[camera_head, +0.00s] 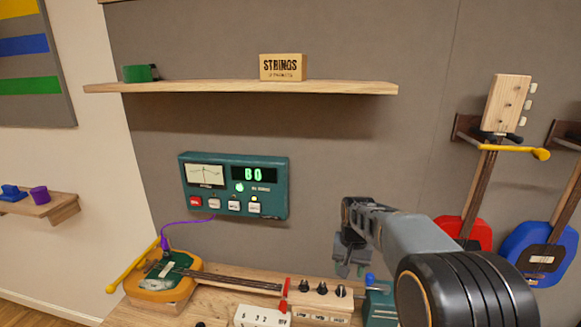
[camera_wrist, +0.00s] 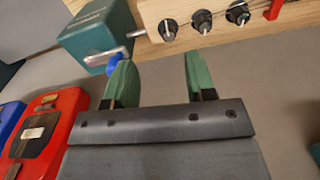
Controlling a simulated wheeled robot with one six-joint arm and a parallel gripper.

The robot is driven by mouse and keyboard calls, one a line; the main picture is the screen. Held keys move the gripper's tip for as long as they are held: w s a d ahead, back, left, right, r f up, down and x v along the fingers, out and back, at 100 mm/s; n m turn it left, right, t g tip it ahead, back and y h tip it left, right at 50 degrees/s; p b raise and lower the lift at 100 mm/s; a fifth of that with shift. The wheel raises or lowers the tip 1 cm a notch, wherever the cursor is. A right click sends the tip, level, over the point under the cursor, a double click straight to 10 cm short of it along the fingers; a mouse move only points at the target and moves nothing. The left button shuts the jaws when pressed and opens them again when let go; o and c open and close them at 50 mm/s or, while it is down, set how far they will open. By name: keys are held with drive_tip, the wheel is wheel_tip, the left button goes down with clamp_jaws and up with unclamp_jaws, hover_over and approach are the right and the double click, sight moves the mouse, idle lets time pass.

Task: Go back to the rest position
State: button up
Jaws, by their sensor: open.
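My gripper (camera_head: 350,262) hangs in front of the wall in the head view, above the right part of the bench. In the wrist view my gripper (camera_wrist: 158,72) shows two green fingers spread apart with nothing between them. A teal box (camera_wrist: 95,32) with a silver crank and blue knob (camera_wrist: 114,64) lies beyond the left finger. The knob overlaps that fingertip in the picture; I cannot tell whether they touch. In the head view the teal box (camera_head: 378,306) is partly hidden by my arm.
The bench holds a wooden knob panel (camera_head: 320,292), a white numbered box (camera_head: 262,317) and a yellow-green guitar (camera_head: 165,275). A teal meter reading "B0" (camera_head: 235,185) hangs above. Red (camera_head: 475,232) and blue (camera_head: 540,250) guitars hang at right. A shelf (camera_head: 240,88) spans the wall.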

drive_tip(key=s+r+n+t, duration=0.1)
drive_tip(key=s+r+t, duration=0.1)
drive_tip(key=s, duration=0.8)
drive_tip(key=s+r+n+t, duration=0.2)
drive_tip(key=s, duration=0.8)
drive_tip(key=shift+a, duration=0.45)
idle(0.5)
